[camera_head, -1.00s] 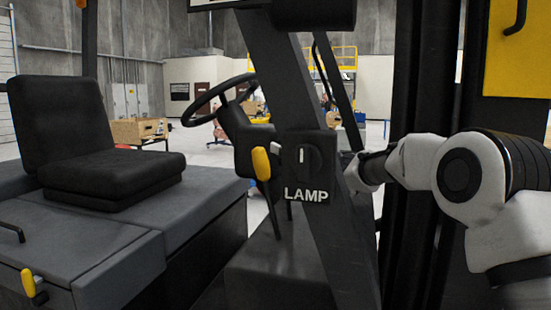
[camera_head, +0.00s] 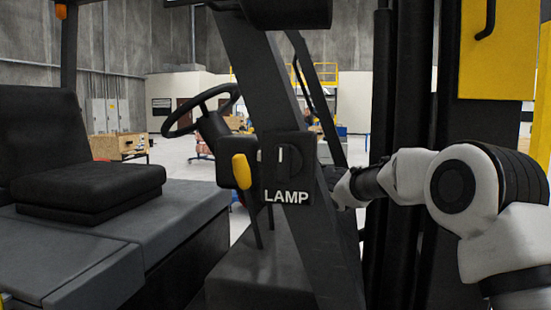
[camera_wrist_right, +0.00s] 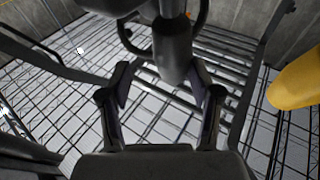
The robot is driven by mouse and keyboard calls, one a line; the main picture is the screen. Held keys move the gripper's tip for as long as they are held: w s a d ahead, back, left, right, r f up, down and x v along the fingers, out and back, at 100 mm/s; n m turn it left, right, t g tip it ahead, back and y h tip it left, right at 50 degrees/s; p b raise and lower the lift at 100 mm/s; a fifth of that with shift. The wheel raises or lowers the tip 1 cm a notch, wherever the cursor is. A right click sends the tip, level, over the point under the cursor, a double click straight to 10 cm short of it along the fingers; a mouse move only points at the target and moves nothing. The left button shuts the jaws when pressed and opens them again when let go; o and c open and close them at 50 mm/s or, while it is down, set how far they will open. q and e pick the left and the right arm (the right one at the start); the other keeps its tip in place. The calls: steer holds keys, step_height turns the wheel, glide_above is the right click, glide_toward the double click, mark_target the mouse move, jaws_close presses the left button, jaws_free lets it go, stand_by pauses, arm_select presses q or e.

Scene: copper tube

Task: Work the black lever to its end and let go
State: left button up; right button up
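In the right wrist view, a black shaft with a thick rounded end (camera_wrist_right: 172,52) hangs beyond my fingertips, near the middle. It may be the black lever; I cannot tell for sure. My right gripper (camera_wrist_right: 166,88) is open, its two fingers spread below and to either side of that end. Contact is not visible. In the head view my right arm comes in from the right, and its gripper is hidden behind the dark slanted post (camera_head: 265,80). My left gripper is not in view.
The post carries a switch marked LAMP (camera_head: 287,170). A yellow handle (camera_head: 241,171) is beside it; a yellow shape (camera_wrist_right: 295,82) fills the wrist view's right side. A steering wheel (camera_head: 172,128) and black seat (camera_head: 85,180) are left. A dark mast (camera_head: 383,120) stands behind my arm.

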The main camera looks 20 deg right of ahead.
steer(key=v, duration=1.2)
